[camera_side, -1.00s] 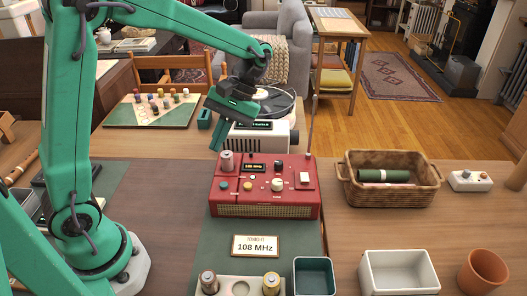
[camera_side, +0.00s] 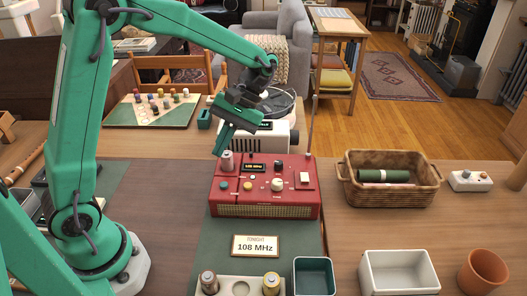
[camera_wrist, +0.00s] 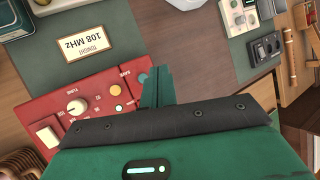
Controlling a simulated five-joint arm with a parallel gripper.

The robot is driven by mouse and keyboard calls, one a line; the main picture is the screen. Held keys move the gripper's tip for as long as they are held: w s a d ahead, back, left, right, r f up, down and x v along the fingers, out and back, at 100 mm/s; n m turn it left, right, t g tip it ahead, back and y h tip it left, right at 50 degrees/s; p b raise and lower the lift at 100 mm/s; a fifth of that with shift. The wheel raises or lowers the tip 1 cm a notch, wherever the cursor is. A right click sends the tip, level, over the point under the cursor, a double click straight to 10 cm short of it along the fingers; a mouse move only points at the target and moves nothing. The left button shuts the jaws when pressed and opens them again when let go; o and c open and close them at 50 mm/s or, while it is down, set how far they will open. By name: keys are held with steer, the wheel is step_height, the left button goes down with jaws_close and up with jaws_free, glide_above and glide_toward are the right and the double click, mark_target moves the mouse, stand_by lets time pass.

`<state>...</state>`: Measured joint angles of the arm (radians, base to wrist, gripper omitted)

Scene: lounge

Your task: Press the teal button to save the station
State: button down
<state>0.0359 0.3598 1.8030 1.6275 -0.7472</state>
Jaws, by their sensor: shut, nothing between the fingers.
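The red radio (camera_side: 265,197) stands on the green mat, with a knob, several small buttons and a lit display. The teal button (camera_side: 224,185) is at the left of its front panel. It also shows in the wrist view (camera_wrist: 143,77), just beside the fingertips. In the wrist view my gripper's fingers (camera_wrist: 158,72) partly hide the radio's end. The side view shows the fingertips above the button's level, apart from it.
A card (camera_side: 255,245) reading 108 MHz lies in front of the radio. The radio's antenna (camera_side: 312,125) rises at its right. A white projector-like box (camera_side: 275,138) stands behind it. A wicker basket (camera_side: 391,195) stands to the right.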

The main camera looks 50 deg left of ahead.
mark_target(226, 182)
steer(key=shift+f, duration=3.85)
steer(key=shift+f, duration=0.8)
steer(key=shift+r, duration=0.1)
stand_by(0.4)
steer(key=shift+r, duration=0.75)
steer(key=shift+r, duration=2.5)
steer(key=shift+s+r, duration=0.1)
